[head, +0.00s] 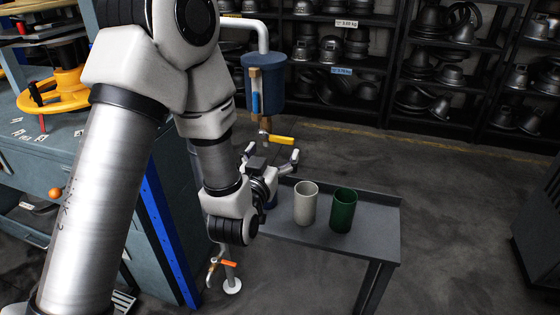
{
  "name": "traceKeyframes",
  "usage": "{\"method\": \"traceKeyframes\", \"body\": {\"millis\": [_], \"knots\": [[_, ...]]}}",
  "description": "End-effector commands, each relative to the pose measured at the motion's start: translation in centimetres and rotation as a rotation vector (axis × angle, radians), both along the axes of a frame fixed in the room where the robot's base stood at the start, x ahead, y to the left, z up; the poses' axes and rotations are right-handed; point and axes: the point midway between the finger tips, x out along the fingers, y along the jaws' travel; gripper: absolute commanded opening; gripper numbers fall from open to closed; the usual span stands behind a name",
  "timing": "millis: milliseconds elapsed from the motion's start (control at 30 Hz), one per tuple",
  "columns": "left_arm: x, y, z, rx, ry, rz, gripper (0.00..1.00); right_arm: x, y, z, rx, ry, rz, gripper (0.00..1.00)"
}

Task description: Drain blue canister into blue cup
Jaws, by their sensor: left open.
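The blue canister (268,92) hangs from a pale pipe, with a sight tube on its front. A tap with a yellow lever (281,140) sits below it; the lever points right. My left gripper (272,153) is open and empty just below the tap, its fingers spread and apart from the lever. A small dark blue patch, likely the blue cup (271,203), shows behind my left gripper and wrist, which hide most of it. My right gripper is out of view.
A white cup (306,205) and a green cup (343,211) stand upright on the grey side table (378,226), right of my gripper. An orange-handled tap (222,263) is low beside it. Shelves of metal hat forms (330,48) line the back.

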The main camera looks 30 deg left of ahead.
Motion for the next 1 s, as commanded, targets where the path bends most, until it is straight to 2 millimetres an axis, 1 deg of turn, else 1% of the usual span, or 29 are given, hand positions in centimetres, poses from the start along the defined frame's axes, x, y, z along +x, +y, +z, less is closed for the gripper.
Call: {"method": "traceKeyframes", "body": {"millis": [33,67,100,200,300,400,600,667,700,767,800,833,867,1000], "knots": [[0.0,0.0,-1.0,-0.001,-0.007,-0.002,0.90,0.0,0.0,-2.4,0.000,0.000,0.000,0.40],[0.6,0.1,-0.3,-0.002,-0.006,-0.002,0.90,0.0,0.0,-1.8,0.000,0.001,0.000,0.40],[1.7,0.4,0.2,-0.001,-0.003,-0.001,0.90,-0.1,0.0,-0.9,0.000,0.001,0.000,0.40],[3.5,0.9,0.2,-0.002,-0.001,-0.002,0.90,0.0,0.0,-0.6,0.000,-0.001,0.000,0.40],[4.6,1.1,0.1,-0.001,0.000,-0.003,0.90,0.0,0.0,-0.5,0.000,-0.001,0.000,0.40],[5.1,1.2,0.1,0.000,0.000,-0.003,0.90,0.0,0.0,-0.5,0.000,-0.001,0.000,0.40],[5.1,1.2,0.1,0.000,0.000,-0.003,0.90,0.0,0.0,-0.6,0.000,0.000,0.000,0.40],[5.1,1.2,0.1,0.000,0.000,-0.003,0.68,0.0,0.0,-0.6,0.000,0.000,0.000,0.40],[5.1,1.2,0.1,0.000,0.000,-0.003,0.54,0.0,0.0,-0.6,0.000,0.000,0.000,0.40],[5.1,1.2,0.1,0.000,0.000,-0.004,0.33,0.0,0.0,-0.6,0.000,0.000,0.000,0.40],[5.1,1.2,0.1,0.000,0.000,-0.004,0.19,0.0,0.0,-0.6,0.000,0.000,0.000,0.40],[5.1,1.2,0.1,0.000,0.000,-0.004,0.08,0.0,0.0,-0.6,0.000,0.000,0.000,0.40],[5.1,1.2,0.1,0.000,-0.001,-0.004,0.07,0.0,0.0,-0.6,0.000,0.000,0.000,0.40],[5.3,1.2,0.1,0.003,-0.001,-0.005,0.06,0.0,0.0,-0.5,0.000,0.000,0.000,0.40]]}}
